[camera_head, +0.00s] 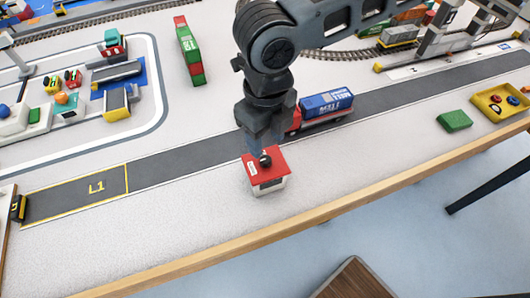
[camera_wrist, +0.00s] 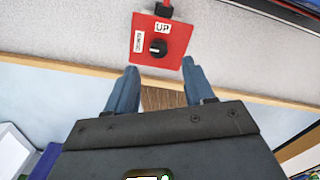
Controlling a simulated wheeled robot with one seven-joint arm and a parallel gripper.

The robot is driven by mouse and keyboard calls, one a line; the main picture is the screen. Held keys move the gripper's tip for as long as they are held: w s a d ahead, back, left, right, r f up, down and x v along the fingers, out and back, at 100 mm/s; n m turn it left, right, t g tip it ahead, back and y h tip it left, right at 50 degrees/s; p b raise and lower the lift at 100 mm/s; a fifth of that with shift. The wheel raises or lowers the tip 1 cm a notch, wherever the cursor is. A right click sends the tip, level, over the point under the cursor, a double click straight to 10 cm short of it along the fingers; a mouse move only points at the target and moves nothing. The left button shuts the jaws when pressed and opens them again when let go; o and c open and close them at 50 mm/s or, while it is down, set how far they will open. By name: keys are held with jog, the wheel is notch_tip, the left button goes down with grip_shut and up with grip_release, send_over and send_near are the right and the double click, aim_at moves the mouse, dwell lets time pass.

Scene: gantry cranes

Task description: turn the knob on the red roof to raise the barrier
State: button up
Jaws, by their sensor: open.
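The red roof (camera_head: 268,171) tops a small white booth (camera_head: 268,188) near the table's front edge. In the wrist view the red roof (camera_wrist: 178,33) carries a black round knob (camera_wrist: 158,47) with a white mark, an "UP" label above it and another white label on its left. In the head view the knob (camera_head: 265,160) sits just under my gripper (camera_head: 262,145). In the wrist view my gripper (camera_wrist: 158,72) is open, with two blue-grey fingers apart and nothing between them. The knob lies beyond the fingertips. The barrier arm cannot be clearly made out.
A truck with a blue container (camera_head: 327,103) stands on the dark road behind the booth. A green block (camera_head: 454,121) and a yellow tray (camera_head: 497,100) lie at right. The wooden table edge (camera_head: 330,208) runs in front. The road marked L1 (camera_head: 97,187) is clear.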

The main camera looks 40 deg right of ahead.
aim_at(266, 159)
jog(key=shift+f, duration=3.2)
jog(key=shift+c, duration=0.5)
grip_shut()
